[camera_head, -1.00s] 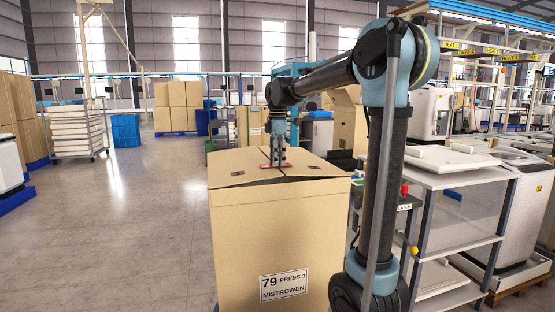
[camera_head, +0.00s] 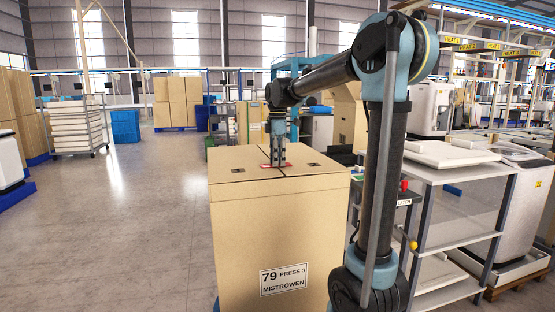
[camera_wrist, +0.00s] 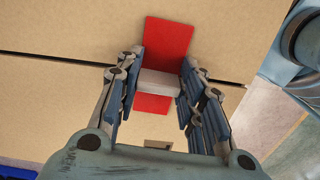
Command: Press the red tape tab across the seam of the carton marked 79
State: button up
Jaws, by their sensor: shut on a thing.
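The carton marked 79 (camera_head: 238,225) stands upright in front of me, its printed label facing me. Its top flaps lie flat, and a seam runs across the top. The red tape tab (camera_wrist: 169,38) lies on the carton top across the seam in the wrist view; it also shows as a thin red strip in the head view (camera_head: 288,167). My gripper (camera_head: 278,164) points straight down over the tab, shut on a pale grey block (camera_wrist: 160,83) on the tab. The block and fingers hide the tab's middle. Whether the tab is fully stuck cannot be told.
A grey shelf rack (camera_head: 465,205) with white panels stands close to the right of the carton. Stacked cartons (camera_head: 178,104), a blue bin (camera_head: 125,127) and a white cart (camera_head: 76,128) stand farther back.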

jog(key=shift+f, duration=0.1)
dwell(0.3)
jog(key=o, duration=0.8)
jog(key=o, duration=0.3)
jog(key=shift+r, duration=3.5)
